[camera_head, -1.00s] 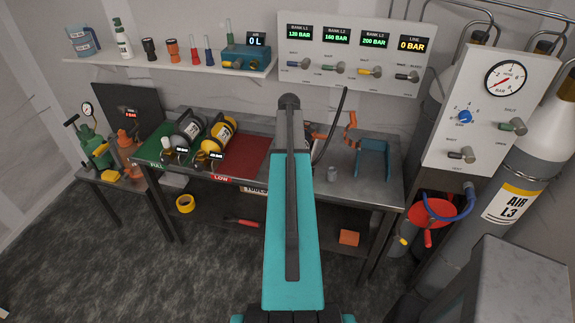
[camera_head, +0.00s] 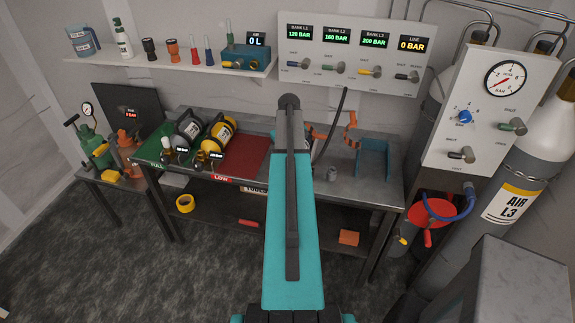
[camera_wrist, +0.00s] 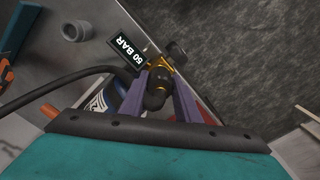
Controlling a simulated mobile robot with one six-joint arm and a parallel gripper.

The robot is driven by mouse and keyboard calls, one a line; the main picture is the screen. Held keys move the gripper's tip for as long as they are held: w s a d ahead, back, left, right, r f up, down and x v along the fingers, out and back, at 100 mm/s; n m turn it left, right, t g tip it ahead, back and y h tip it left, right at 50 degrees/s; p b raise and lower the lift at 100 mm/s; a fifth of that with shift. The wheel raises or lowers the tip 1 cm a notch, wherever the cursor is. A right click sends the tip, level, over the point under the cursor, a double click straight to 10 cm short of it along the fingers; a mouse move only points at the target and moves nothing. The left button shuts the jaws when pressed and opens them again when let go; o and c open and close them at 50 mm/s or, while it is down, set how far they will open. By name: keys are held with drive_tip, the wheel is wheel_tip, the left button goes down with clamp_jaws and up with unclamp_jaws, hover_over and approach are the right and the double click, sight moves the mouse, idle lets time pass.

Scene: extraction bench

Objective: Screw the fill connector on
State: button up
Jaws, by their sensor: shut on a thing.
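In the wrist view my gripper (camera_wrist: 160,84) has its purple fingers shut around the dark fill connector (camera_wrist: 154,98). A black hose (camera_wrist: 70,84) runs to it from the left. The connector is up against a brass valve (camera_wrist: 160,63); whether the thread is engaged cannot be told. Beside the valve a small display (camera_wrist: 127,50) reads 50 BAR. A blue cylinder (camera_wrist: 97,106) with a white and orange label shows partly behind the left finger. In the head view my arm hides the gripper, connector and valve; the hose (camera_head: 334,125) hangs from the wall panel.
A grey cylindrical piece (camera_head: 332,173), an orange clamp (camera_head: 350,133) and a blue cradle (camera_head: 373,157) are on the bench right of my arm. Two cylinders (camera_head: 190,129) (camera_head: 220,133) lie on the left. The panel's line display (camera_head: 411,44) reads 0 BAR.

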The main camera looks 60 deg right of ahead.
drive_tip(key=o, duration=1.2)
drive_tip(key=shift+c, duration=0.2)
drive_tip(key=shift+n, duration=0.3)
